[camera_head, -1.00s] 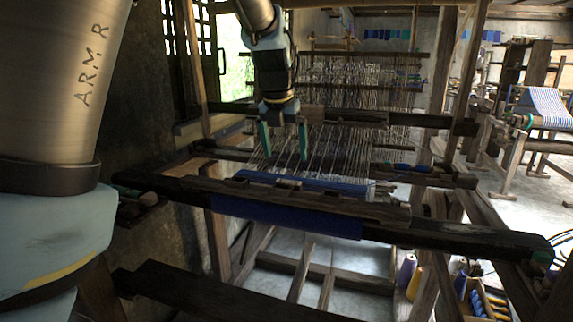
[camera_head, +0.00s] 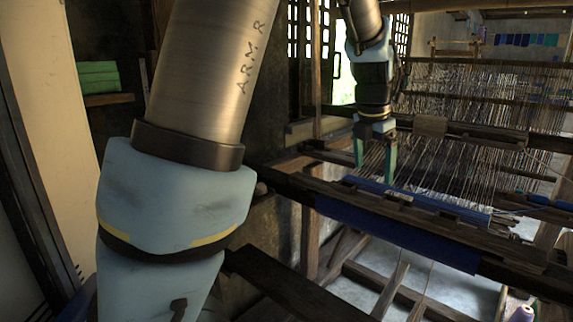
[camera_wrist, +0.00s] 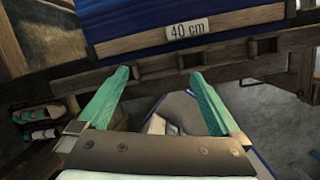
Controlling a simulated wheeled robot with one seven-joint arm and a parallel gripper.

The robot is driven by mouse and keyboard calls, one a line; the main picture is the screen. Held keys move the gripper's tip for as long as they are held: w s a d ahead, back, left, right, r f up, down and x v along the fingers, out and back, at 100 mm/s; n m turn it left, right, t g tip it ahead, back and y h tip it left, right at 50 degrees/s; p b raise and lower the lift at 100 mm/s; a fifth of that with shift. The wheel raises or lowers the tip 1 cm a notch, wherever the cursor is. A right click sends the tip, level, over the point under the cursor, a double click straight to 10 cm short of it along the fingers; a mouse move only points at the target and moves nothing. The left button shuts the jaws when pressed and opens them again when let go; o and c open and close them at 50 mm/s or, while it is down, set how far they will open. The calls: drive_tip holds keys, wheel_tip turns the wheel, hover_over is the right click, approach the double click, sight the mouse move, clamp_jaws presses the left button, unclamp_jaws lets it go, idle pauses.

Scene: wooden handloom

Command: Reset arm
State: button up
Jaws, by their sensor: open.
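My gripper (camera_head: 375,162) is open, with its two green fingers apart and nothing between them. In the head view it hangs in front of the loom's warp threads (camera_head: 440,165), near the left end of the blue woven cloth (camera_head: 395,235). The gripper also shows in the wrist view (camera_wrist: 160,85). There its fingers point toward the loom's wooden beam (camera_wrist: 270,62), which has a "40 cm" label (camera_wrist: 187,29) beside blue cloth (camera_wrist: 130,18). I cannot tell whether the fingertips touch the beam.
A shelf with green blocks (camera_head: 98,78) is on the left wall. A wooden bench plank (camera_head: 290,290) lies low in front of the loom. A yarn spool (camera_head: 522,313) stands at the lower right. Small shuttle-like items (camera_wrist: 40,125) lie at left in the wrist view.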

drive_tip(key=s+a+f+m, duration=0.3)
drive_tip(key=a+m, duration=0.5)
drive_tip(key=a, duration=0.1)
drive_tip(key=s+a+f+m+y, duration=0.1)
drive_tip(key=s+a+f+m, duration=0.2)
drive_tip(key=a+m, duration=0.5)
drive_tip(key=s+a+f+m, duration=0.4)
drive_tip(key=a+f+m, duration=0.1)
drive_tip(key=a+m, duration=0.4)
drive_tip(key=a, duration=0.2)
drive_tip(key=shift+a+g+y, duration=0.35)
drive_tip(key=shift+g+y, duration=0.05)
